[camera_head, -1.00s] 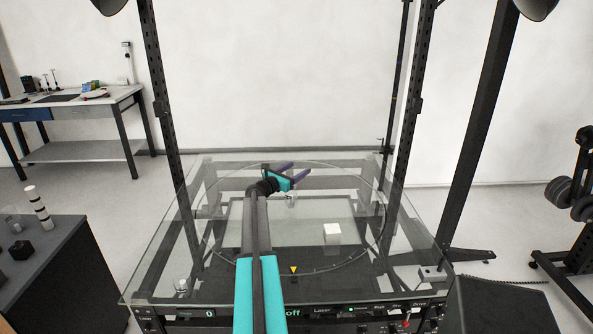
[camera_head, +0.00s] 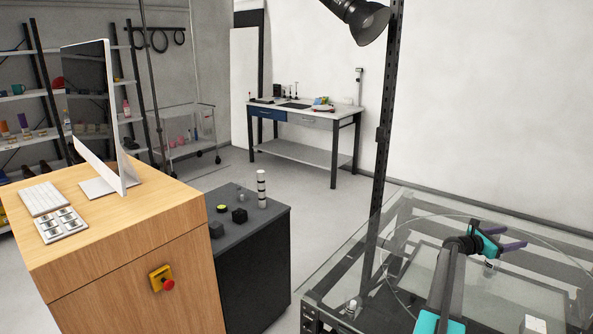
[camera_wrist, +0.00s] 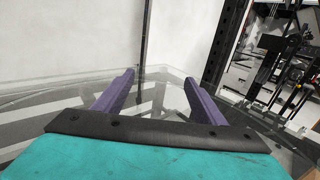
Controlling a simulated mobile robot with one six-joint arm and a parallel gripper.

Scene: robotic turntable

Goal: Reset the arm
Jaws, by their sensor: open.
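My gripper (camera_head: 512,239) is at the lower right of the head view, held out over the glass turntable table (camera_head: 418,206). Its two purple fingers are apart with nothing between them. In the wrist view my gripper (camera_wrist: 158,90) also shows both purple fingers spread and empty, with the glass top below and beyond them. A white cube (camera_head: 536,324) is on the turntable at the bottom edge of the head view, partly cut off. A small clear object (camera_head: 490,265) stands just below my gripper in the picture.
A wooden desk (camera_head: 120,230) with a monitor (camera_head: 90,100), keyboard and red emergency button stands at left. A dark cabinet (camera_head: 255,250) with small items is beside it. A black upright post (camera_head: 383,150) rises at the glass table. A workbench (camera_head: 310,116) stands at the back.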

